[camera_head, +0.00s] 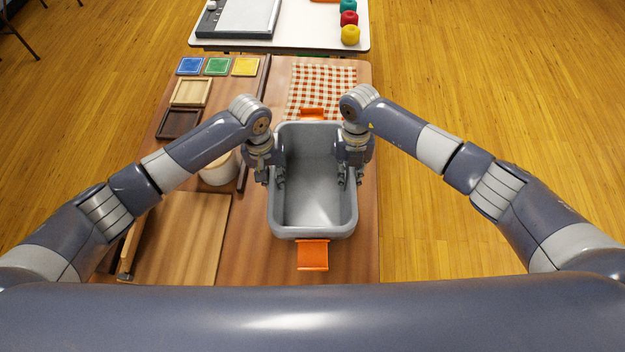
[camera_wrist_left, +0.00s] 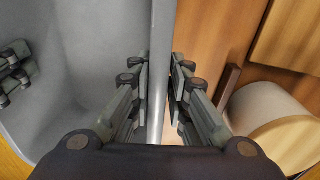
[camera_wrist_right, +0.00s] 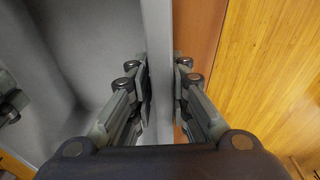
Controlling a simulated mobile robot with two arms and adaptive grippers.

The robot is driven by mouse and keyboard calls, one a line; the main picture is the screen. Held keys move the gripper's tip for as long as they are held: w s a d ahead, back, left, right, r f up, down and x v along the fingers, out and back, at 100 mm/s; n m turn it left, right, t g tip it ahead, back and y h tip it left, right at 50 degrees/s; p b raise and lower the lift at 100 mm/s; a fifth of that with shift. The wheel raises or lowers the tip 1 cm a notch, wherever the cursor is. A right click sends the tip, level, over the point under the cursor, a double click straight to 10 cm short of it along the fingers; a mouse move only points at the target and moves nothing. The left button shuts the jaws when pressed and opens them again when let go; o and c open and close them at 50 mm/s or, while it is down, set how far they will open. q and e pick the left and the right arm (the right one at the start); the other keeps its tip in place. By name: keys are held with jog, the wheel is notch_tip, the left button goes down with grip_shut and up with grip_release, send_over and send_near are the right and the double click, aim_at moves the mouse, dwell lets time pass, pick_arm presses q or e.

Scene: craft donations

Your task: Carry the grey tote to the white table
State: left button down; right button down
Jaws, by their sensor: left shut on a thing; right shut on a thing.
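The grey tote (camera_head: 312,222) is empty and has orange handles at its near and far ends. It is over the right part of the brown wooden table (camera_head: 248,260); I cannot tell if it touches the table. My left gripper (camera_head: 277,178) is shut on its left wall, one finger inside and one outside, as the left wrist view (camera_wrist_left: 160,85) shows. My right gripper (camera_head: 348,178) is shut on its right wall the same way, seen in the right wrist view (camera_wrist_right: 163,85). The white table (camera_head: 290,38) stands beyond the brown table.
The white table holds a grey-and-white board (camera_head: 240,18) at left and teal, red (camera_head: 349,18) and yellow (camera_head: 351,35) balls at right. A checked cloth (camera_head: 322,85), coloured tiles (camera_head: 218,66), small trays (camera_head: 190,92), a round container (camera_head: 219,170) and a wooden board (camera_head: 180,240) lie around the tote. Floor is clear at right.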

aim_at(274, 172)
pick_arm(q)
jog(key=shift+r, duration=0.1)
pick_arm(e)
jog(key=shift+r, duration=0.1)
